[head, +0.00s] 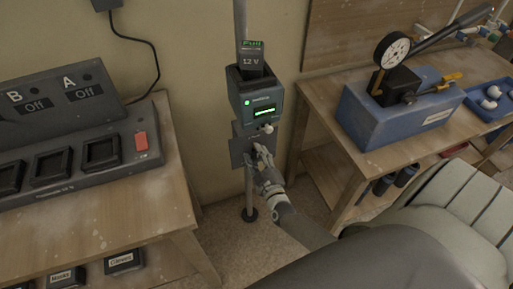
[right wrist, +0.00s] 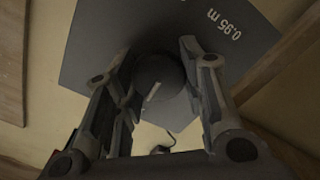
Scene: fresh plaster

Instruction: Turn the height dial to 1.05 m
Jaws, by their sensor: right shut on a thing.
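The height dial (right wrist: 160,76) is a dark round knob with a pale pointer line, on a grey plate (right wrist: 95,35) in the right wrist view. The plate carries the label "0.95 m" (right wrist: 222,25) at its upper right; no 1.05 m mark is readable. My right gripper (right wrist: 157,62) is shut on the dial, one finger on each side. In the head view my right gripper (head: 261,153) reaches the plate (head: 240,150) on the pole and hides the dial. The pointer's exact setting cannot be told. My left gripper is not in view.
Above the plate is a teal unit (head: 247,101) with a lit green display and a "12 V" battery (head: 251,62) on top. A bench with a charger (head: 150,162) stands left. A table with a blue box (head: 370,125) and gauge (head: 391,50) stands right.

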